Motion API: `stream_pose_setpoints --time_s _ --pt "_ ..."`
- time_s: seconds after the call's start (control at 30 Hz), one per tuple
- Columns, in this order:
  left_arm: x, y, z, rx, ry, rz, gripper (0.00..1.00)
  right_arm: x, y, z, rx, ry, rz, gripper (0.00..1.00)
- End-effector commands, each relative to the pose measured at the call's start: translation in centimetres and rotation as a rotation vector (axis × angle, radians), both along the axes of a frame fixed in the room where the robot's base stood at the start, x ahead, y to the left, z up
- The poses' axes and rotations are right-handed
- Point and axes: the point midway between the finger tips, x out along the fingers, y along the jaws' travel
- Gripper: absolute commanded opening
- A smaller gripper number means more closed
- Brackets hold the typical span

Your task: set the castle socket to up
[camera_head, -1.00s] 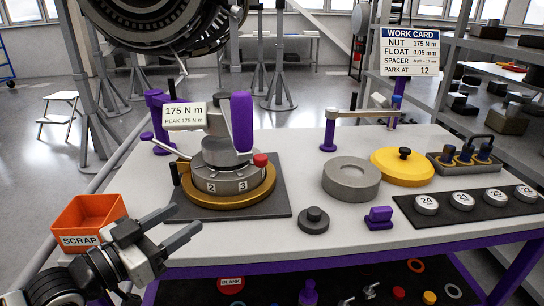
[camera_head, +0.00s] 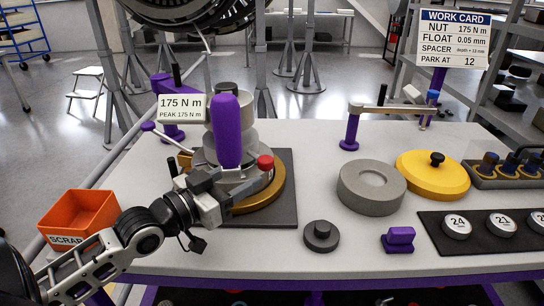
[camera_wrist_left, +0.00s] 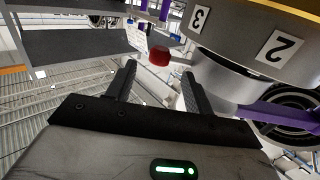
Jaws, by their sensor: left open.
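A grey stepped turning unit (camera_head: 238,150) stands in a gold ring (camera_head: 277,190) on a dark mat. An upright purple handle (camera_head: 226,130) rises in front of it. No part is labelled as the castle socket. A red knob (camera_head: 265,162) sticks out from the unit's right front side. My left gripper (camera_head: 243,184) is open and empty in front of the unit, just short of the red knob. In the left wrist view the red knob (camera_wrist_left: 159,56) shows beyond and between the open fingers (camera_wrist_left: 157,76), with the numbered drum (camera_wrist_left: 240,40) close on the right. My right gripper is out of view.
A readout sign (camera_head: 182,107) reads 175 N m. An orange scrap bin (camera_head: 78,213) stands at left. A small dark knobbed weight (camera_head: 321,236), grey disc (camera_head: 371,187), purple block (camera_head: 398,239) and yellow lid (camera_head: 433,175) stand to the right.

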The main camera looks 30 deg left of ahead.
Motion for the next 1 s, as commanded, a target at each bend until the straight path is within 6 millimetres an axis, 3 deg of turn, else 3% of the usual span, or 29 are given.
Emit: stream_pose_setpoints --time_s 0.3,0.5,0.93,0.97,1.0 --pt "5.3 -1.2 0.3 -0.003 -0.004 0.0 0.52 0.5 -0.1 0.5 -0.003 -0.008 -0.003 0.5" --pt "7.7 -1.9 0.2 0.0 -0.002 0.0 0.52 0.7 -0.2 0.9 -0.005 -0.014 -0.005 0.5" --pt "8.7 -2.1 0.0 0.001 0.001 -0.001 0.52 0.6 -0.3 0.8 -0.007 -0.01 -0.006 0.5" --pt "8.7 -2.1 0.0 0.001 0.001 -0.001 0.49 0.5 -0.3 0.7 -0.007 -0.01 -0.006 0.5" --pt "8.7 -2.1 0.0 0.001 0.001 -0.001 0.38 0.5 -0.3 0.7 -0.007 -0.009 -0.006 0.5"
